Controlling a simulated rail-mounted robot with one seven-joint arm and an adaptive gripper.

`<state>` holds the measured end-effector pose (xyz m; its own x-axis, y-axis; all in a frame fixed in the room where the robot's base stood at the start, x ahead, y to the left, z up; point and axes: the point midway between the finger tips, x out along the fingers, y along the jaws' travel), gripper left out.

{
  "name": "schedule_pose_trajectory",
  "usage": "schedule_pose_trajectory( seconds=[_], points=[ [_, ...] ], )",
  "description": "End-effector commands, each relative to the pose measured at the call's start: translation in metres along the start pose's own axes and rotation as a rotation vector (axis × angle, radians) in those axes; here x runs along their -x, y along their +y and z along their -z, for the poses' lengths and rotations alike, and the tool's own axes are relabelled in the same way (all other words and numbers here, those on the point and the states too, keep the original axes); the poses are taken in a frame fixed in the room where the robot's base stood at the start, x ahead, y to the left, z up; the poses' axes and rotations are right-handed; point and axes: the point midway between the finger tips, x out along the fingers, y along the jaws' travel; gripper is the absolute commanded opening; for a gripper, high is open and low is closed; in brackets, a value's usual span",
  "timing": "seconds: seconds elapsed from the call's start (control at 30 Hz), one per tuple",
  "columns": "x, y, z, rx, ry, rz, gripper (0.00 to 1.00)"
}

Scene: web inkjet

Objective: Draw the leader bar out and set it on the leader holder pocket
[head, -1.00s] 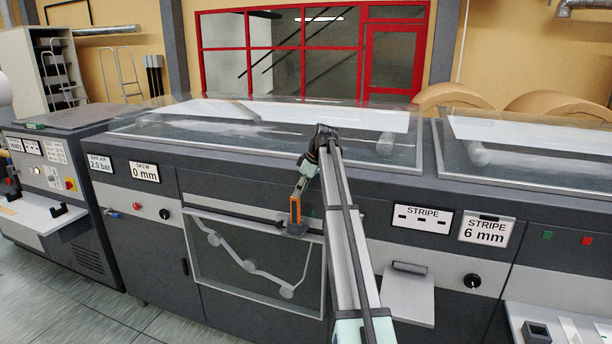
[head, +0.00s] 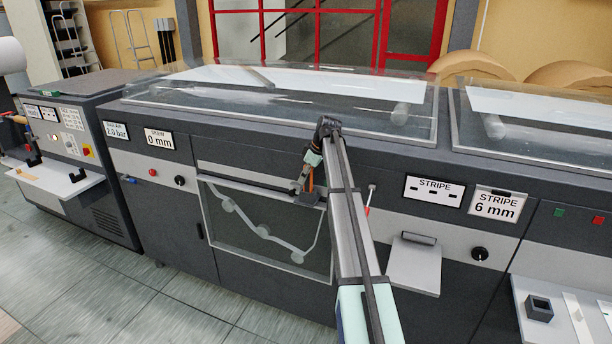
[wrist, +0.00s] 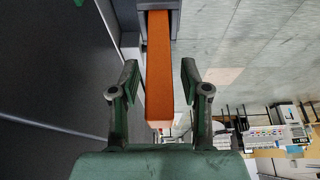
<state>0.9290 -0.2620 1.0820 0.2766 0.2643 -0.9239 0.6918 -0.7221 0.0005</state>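An orange bar (wrist: 159,70), which I take to be the leader bar, sits in a grey holder (wrist: 157,5) in the wrist view. In the head view the orange part (head: 310,181) shows small at the top edge of the window panel, partly covered by my gripper (head: 309,178). In the wrist view my gripper (wrist: 159,82) is open, with a finger on each side of the bar and a gap on both sides. I cannot tell which thing is the leader holder pocket; black brackets (head: 78,174) stand on the left unit's shelf.
A clear-fronted panel (head: 228,255) lies just below my gripper. A grey flap (head: 415,262) juts out to the right. A red-tipped lever (head: 368,207) stands close right of my arm. A small dark box (head: 539,308) is on the right shelf (head: 560,335). The floor in front is clear.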

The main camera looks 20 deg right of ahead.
Motion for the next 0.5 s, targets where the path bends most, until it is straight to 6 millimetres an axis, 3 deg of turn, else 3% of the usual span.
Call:
schedule_pose_trajectory(
  seconds=[0.03, 0.1, 0.5],
  points=[
    [0.0001, 0.0, -0.0001, 0.0, 0.0, 0.0, 0.22],
    [0.0002, 0.0, -0.0001, 0.0, 0.0, 0.0, 0.0],
    [0.0037, 0.0002, 0.0015, 0.0, 0.0, 0.0, 0.0]
  ],
)
